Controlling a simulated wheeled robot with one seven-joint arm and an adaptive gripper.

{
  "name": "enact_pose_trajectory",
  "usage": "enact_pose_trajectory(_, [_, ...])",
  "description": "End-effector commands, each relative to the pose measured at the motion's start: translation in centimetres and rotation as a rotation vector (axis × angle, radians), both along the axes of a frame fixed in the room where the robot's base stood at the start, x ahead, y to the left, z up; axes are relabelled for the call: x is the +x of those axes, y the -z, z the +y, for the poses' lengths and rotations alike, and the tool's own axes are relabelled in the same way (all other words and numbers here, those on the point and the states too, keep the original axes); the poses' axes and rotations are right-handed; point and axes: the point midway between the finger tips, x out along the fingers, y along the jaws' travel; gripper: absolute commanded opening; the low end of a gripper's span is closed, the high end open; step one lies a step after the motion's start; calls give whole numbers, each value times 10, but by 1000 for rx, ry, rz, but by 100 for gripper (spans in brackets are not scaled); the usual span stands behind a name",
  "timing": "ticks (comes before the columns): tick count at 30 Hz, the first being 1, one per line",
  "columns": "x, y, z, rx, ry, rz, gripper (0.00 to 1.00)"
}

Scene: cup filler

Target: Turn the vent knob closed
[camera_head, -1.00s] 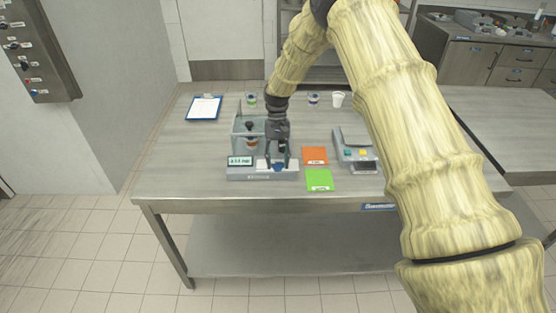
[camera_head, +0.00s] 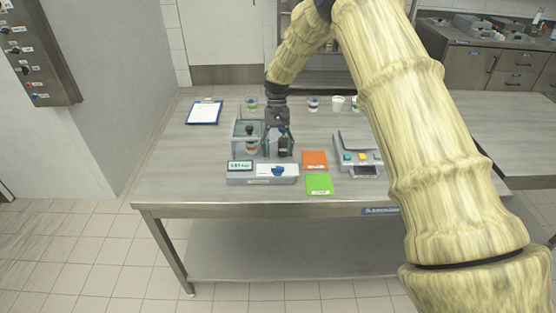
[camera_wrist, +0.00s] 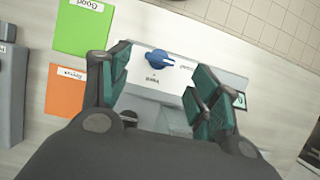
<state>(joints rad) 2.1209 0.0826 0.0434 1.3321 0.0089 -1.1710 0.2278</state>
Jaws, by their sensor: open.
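The cup filler's grey base (camera_head: 240,180) stands near the front of the table, with a small display (camera_head: 240,166) at its left end. The blue vent knob (camera_head: 277,171) is on the white panel on the right of the base. The knob also shows in the wrist view (camera_wrist: 160,60), between and beyond my fingertips, near a "Vent" label. A clear-walled chamber with a cup inside (camera_head: 251,147) stands behind the base. My gripper (camera_head: 277,150) points down behind the knob. In the wrist view my gripper (camera_wrist: 162,85) is open, its green-padded fingers apart and nothing between them.
An orange card (camera_head: 315,158) and a green card (camera_head: 320,184) lie right of the filler. A grey scale-like device (camera_head: 357,150) stands further right. A clipboard (camera_head: 204,111) and several cups (camera_head: 338,103) are at the back. The table's front left is clear.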

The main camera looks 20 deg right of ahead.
Motion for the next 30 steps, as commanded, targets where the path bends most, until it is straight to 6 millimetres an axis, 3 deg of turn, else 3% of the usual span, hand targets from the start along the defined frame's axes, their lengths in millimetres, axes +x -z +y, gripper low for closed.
enact_pose_trajectory(6, [15, -36, -4, 0, 0, -3, 62])
enact_pose_trajectory(12, [22, -54, -6, 0, 0, -2, 62])
enact_pose_trajectory(30, [25, -59, -3, 0, -4, 0, 62])
